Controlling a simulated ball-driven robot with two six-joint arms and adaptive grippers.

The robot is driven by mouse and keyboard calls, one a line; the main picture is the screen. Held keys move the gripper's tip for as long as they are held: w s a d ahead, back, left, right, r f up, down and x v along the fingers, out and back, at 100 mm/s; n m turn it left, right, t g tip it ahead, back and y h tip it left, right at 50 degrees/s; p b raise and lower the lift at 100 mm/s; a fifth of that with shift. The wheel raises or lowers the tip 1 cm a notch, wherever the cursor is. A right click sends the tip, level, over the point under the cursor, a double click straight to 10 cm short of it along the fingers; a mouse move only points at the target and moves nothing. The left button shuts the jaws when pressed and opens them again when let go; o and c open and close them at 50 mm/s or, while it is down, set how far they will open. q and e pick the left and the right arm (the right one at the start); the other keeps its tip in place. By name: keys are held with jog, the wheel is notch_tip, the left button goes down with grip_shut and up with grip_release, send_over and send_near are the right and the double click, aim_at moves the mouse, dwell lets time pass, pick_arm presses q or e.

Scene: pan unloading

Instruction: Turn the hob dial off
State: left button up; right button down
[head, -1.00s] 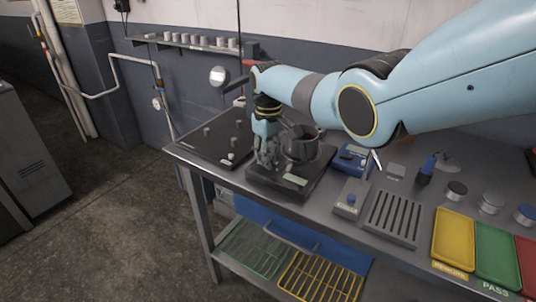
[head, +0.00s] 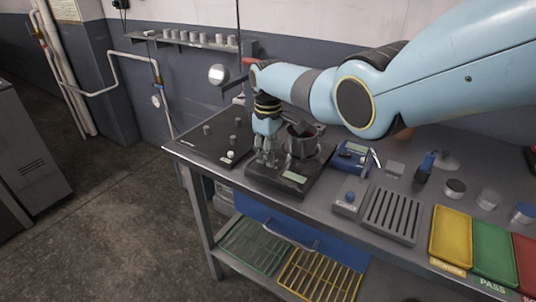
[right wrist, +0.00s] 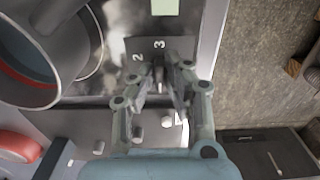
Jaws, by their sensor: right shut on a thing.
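The black hob (head: 258,177) stands on the grey bench, with a dark metal pan (head: 303,145) on it. My right gripper (head: 267,160) reaches down from above at the hob's left front, beside the pan. In the right wrist view its fingers (right wrist: 160,80) are shut on the hob dial (right wrist: 159,74), which is mostly hidden between the fingertips. The numbers 2 and 3 show on the dark panel just beyond them. I cannot read the dial's pointer. The pan (right wrist: 28,62) fills the upper left of the wrist view. My left gripper is not in view.
A dark board with several small pegs (head: 207,142) lies left of the hob. A blue device (head: 350,156), a slotted rack (head: 391,213), and yellow (head: 452,237) and green (head: 496,252) trays stand to the right. The bench's front edge is close to the hob.

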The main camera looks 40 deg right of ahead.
jog(key=c, duration=1.4)
grip_release()
notch_tip(320, 180, up, 12)
